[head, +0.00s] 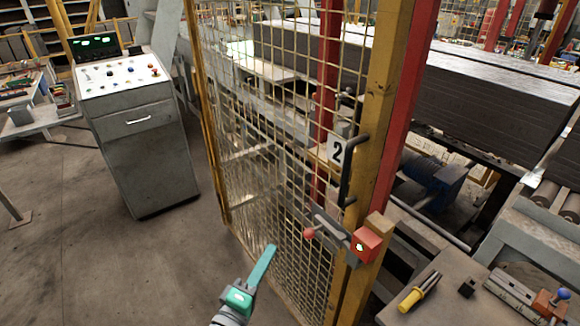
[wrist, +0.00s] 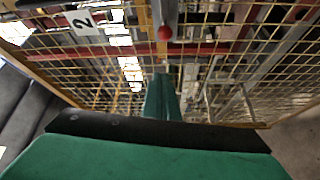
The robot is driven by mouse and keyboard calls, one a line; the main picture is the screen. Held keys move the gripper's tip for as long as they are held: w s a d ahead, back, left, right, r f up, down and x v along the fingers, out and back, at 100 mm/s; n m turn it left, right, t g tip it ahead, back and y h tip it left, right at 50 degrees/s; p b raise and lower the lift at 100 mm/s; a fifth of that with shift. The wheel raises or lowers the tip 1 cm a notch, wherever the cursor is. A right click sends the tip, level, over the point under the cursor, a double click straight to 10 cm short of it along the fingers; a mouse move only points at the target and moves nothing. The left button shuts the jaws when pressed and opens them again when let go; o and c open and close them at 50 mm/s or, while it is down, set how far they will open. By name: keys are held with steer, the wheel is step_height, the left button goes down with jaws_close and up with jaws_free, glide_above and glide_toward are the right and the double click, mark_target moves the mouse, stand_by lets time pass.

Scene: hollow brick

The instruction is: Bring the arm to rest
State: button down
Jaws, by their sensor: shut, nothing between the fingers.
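My gripper (head: 270,250) is green and reaches up from the bottom middle of the head view, in front of the yellow mesh gate (head: 255,150). Its fingers are together and hold nothing. In the wrist view the closed fingers (wrist: 162,90) point toward the mesh. A latch bar with a red knob (head: 309,233) sits on the gate's right side, up and to the right of my fingertips and apart from them. The knob also shows in the wrist view (wrist: 164,33), above the fingertips. A red latch box (head: 366,245) is on the post.
A grey control console (head: 145,130) stands at the left. A dark handle (head: 350,170) and a plate numbered 2 (head: 337,152) are on the gate. At the lower right, a bench (head: 440,305) carries a yellow-handled tool (head: 415,294). Bare floor (head: 110,270) lies at the lower left.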

steer(key=s+d+f+m+g+y, duration=0.25)
steer(key=s+f+y, duration=0.35)
steer(key=s+f, duration=1.05)
steer(key=s+d+m, duration=0.3)
steer(key=s+m, duration=0.1)
steer(key=s, duration=0.4)
steer(key=s+d+m, duration=0.3)
steer(key=s+m, duration=0.2)
steer(key=s, duration=0.4)
steer(key=shift+d+r, duration=0.15)
steer(key=shift+r, duration=0.3)
steer(key=shift+w+d+m, duration=0.1)
steer(key=shift+m, duration=0.25)
